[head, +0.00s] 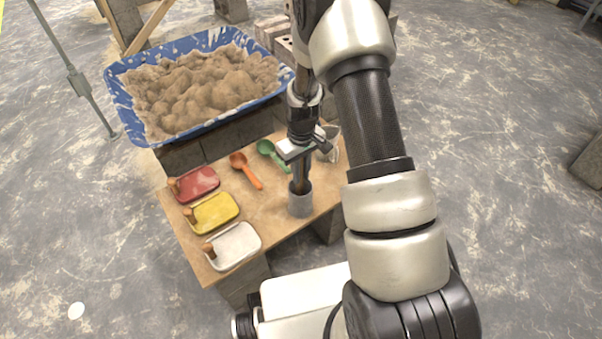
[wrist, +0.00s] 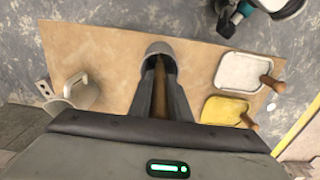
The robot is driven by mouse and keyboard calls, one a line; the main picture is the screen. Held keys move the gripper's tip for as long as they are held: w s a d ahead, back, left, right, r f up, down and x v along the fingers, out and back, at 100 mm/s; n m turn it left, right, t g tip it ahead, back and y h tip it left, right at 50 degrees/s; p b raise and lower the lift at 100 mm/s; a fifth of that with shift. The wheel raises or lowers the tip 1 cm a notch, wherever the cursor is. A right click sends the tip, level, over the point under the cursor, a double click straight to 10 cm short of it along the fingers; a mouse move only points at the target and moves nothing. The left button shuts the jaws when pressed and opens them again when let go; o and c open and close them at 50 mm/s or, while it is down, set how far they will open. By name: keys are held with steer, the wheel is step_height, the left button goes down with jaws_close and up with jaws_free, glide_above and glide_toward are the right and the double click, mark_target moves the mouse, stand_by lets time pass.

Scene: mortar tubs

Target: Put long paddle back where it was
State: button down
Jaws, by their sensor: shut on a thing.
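The long paddle's brown wooden shaft (head: 301,178) stands roughly upright. Its lower part meets the mouth of a grey cylindrical holder (head: 300,203) near the front of the tan board. In the wrist view the shaft (wrist: 160,90) runs between my fingers toward the holder (wrist: 158,48). My gripper (head: 297,154) is shut on the shaft, above the holder; it also shows in the wrist view (wrist: 160,72). How deep the paddle's lower end sits in the holder is hidden. The paddle's upper part is hidden by my arm.
A grey jug (wrist: 75,93) stands beside the holder. A blue tub (head: 118,92) of mortar lies behind.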

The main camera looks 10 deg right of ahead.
steer(key=shift+f, duration=0.1)
steer(key=c, duration=1.6)
jaws_free()
steer(key=shift+c, duration=0.2)
